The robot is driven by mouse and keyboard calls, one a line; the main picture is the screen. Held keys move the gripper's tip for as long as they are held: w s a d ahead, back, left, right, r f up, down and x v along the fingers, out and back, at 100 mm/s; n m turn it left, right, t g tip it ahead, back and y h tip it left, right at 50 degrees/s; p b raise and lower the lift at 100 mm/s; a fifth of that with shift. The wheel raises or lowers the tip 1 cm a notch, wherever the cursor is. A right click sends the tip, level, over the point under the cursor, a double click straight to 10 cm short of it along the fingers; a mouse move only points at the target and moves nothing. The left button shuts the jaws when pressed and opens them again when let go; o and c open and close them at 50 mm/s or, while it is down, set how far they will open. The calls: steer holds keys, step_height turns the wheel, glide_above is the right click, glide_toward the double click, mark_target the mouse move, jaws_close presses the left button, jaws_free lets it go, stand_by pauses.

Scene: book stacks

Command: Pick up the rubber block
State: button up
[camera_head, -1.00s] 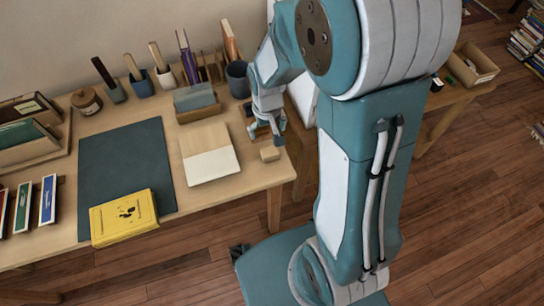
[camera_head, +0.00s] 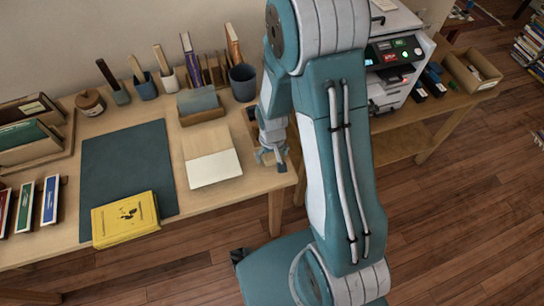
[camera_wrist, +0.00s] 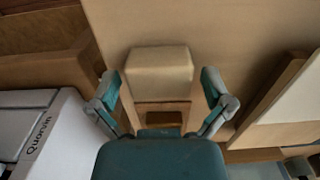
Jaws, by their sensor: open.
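The rubber block (camera_wrist: 160,75) is a small beige block on the wooden table. It shows in the wrist view just beyond and between the two finger ends. My gripper (camera_wrist: 163,95) is open, with a finger on either side and clear space at the block's sides. No contact shows. In the head view my gripper (camera_head: 271,157) points down over the table near its front right corner, and it hides the block there.
A small wooden box with a dark slot (camera_wrist: 160,117) lies close to the block. A cream and tan pad (camera_head: 213,168) lies to the left. A white printer (camera_head: 400,60) stands to the right. A desk mat (camera_head: 125,160) carries a yellow book (camera_head: 125,218).

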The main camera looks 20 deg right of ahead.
steer(key=shift+f, duration=0.1)
steer(key=shift+c, duration=0.3)
steer(key=c, duration=0.8)
steer(key=shift+o, duration=0.2)
